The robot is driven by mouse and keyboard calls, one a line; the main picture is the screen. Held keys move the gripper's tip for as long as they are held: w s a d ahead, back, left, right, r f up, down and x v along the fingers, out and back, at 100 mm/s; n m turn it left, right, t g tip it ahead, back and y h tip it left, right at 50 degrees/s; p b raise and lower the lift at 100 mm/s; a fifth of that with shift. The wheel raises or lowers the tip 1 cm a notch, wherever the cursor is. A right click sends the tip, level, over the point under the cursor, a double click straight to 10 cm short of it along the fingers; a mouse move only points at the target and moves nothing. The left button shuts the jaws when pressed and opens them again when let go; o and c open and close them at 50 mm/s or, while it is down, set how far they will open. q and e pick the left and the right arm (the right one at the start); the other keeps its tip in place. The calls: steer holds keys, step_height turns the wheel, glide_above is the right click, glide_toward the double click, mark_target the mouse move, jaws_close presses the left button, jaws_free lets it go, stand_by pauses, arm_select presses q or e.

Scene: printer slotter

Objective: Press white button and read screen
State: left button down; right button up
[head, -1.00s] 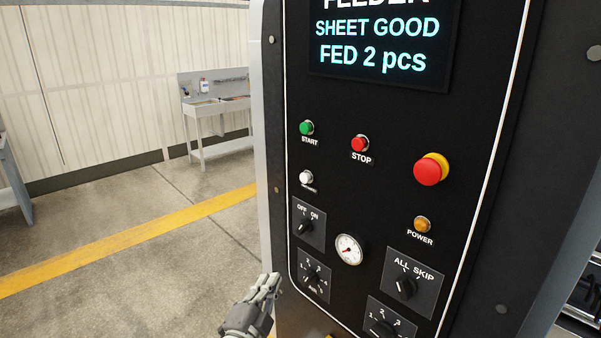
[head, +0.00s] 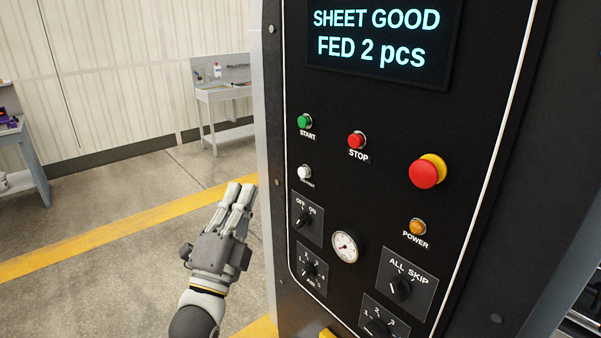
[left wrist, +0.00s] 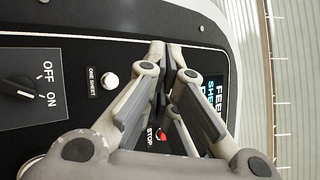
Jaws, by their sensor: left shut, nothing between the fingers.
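The white button (head: 304,172) is on the black control panel, below the green START button, in the head view. In the left wrist view the white button (left wrist: 111,82) sits beside a label reading ONE SHEET. The screen (head: 377,40) at the panel top reads "SHEET GOOD" and "FED 2 pcs"; its top line is cut off. My left gripper (head: 240,187) is shut and empty, left of the panel and apart from the white button in the picture. In the left wrist view its fingers (left wrist: 163,100) partly cover the screen and the STOP button. My right gripper is not in view.
Near the white button are the green START button (head: 304,121), red STOP button (head: 356,140) and a rotary OFF/ON switch (head: 302,220). A red emergency knob (head: 425,173), amber POWER light (head: 417,227) and gauge (head: 344,247) are further right.

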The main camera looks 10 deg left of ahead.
mark_target(302, 173)
arm_select(q)
steer(key=w+d+b, duration=0.1)
steer(key=w+d, duration=0.4)
steer(key=w, duration=0.2)
steer(key=shift+d, duration=0.25)
stand_by(1.5)
steer(key=shift+w+d, duration=0.25)
steer(key=shift+w, duration=0.1)
steer(key=shift+w+d, duration=0.4)
steer(key=shift+w, duration=0.05)
stand_by(1.1)
steer(key=shift+a, duration=0.1)
steer(key=shift+s+a, duration=0.5)
steer(key=shift+s, duration=0.3)
